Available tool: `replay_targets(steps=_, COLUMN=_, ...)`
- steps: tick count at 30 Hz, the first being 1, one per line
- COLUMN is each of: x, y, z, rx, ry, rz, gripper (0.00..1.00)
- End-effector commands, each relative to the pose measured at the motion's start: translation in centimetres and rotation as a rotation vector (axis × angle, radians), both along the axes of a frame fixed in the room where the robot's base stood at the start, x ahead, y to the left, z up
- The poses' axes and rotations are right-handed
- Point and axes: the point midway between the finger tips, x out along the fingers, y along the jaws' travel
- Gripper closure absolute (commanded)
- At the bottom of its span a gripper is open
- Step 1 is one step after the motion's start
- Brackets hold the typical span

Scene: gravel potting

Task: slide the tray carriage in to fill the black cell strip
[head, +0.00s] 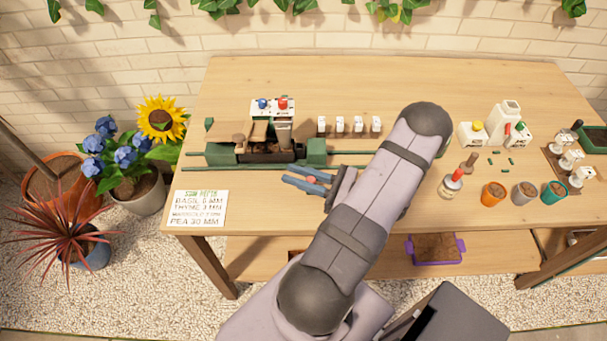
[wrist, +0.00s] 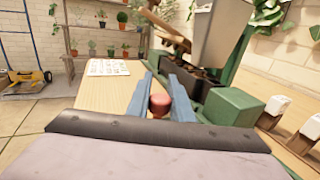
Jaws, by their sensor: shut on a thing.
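My gripper (head: 308,180) is at the front of the tray carriage, with its blue fingers shut on a small red knob (head: 311,180). In the wrist view, the red knob (wrist: 159,103) sits between the two fingers (wrist: 160,95). The green tray carriage (head: 317,149) stands on rails near the left of the bench. The black cell strip (head: 262,157) lies in it, with brown soil at its left end. The strip also shows in the wrist view (wrist: 205,84), under a grey hopper (wrist: 218,38). My gripper hides how the knob joins the carriage.
A white box with blue and red buttons (head: 272,106) stands behind the carriage. Several white blocks (head: 340,124) line up to its right. A seed chart (head: 198,208) lies at the front left. Bottles and small pots (head: 493,192) stand at the right.

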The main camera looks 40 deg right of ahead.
Motion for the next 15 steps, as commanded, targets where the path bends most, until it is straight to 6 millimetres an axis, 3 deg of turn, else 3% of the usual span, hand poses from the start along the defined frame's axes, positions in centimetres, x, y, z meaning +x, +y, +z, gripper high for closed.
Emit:
replay_targets(steps=7, x=4.0, y=4.2, z=0.2, rx=0.004, ry=-0.003, rz=0.007, gripper=1.0)
replay_targets(steps=15, x=5.3, y=5.4, z=0.1, rx=-0.001, ry=-0.001, rz=0.001, gripper=1.0)
